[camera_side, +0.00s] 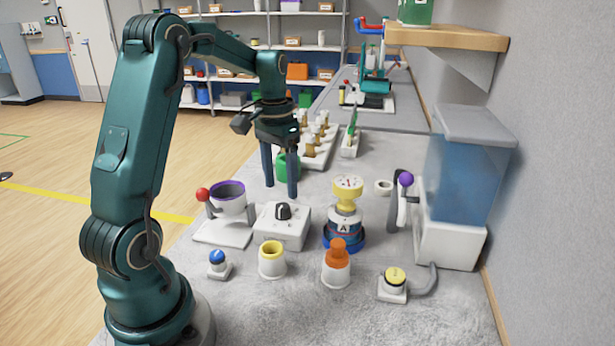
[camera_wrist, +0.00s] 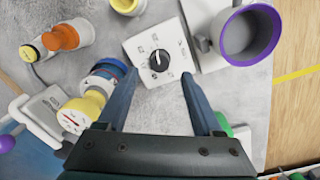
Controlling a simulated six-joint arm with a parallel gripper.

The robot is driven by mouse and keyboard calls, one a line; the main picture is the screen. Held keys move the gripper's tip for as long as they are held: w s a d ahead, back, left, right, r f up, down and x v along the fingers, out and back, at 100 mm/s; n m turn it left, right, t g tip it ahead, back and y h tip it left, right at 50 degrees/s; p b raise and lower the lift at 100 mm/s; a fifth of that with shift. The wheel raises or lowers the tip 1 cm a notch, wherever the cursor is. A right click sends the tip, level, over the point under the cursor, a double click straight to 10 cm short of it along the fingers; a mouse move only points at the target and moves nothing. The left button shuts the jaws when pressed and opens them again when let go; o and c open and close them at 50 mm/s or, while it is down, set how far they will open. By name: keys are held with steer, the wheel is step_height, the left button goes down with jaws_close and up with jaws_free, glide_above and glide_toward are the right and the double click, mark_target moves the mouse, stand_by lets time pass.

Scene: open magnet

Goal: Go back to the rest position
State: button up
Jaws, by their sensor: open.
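My gripper (camera_side: 280,172) hangs from the teal arm over the middle of the bench, fingers pointing down. In the wrist view its two fingers (camera_wrist: 163,98) are spread apart with nothing between them. Below and in front of it is a white box with a black knob (camera_side: 283,212). The box also shows in the wrist view, its knob (camera_wrist: 159,61) just beyond the fingertips. The fingers look clear of the box. A green object (camera_side: 288,163) is partly hidden behind the fingers.
A purple-rimmed cup (camera_side: 229,200) stands left of the box. A gauge on a blue base (camera_side: 346,205), orange (camera_side: 336,265) and yellow-topped (camera_side: 272,259) pieces, and buttons stand nearby. A blue tank (camera_side: 466,165) is at the right wall, under a wooden shelf (camera_side: 445,37).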

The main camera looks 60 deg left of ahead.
steer(key=shift+w+d+r, duration=0.15)
steer(key=shift+d, duration=0.05)
steer(key=s+d+r+m+t+y, duration=0.1)
steer(key=s+d+r+m+t, duration=0.15)
steer(key=d+r, duration=0.65)
steer(key=s+d+f+t, duration=0.3)
steer(key=s+d+f, duration=0.1)
steer(key=s+d, duration=0.4)
steer(key=shift+s+m+h, duration=0.3)
steer(key=shift+s+m, duration=0.05)
steer(key=shift+s, duration=0.15)
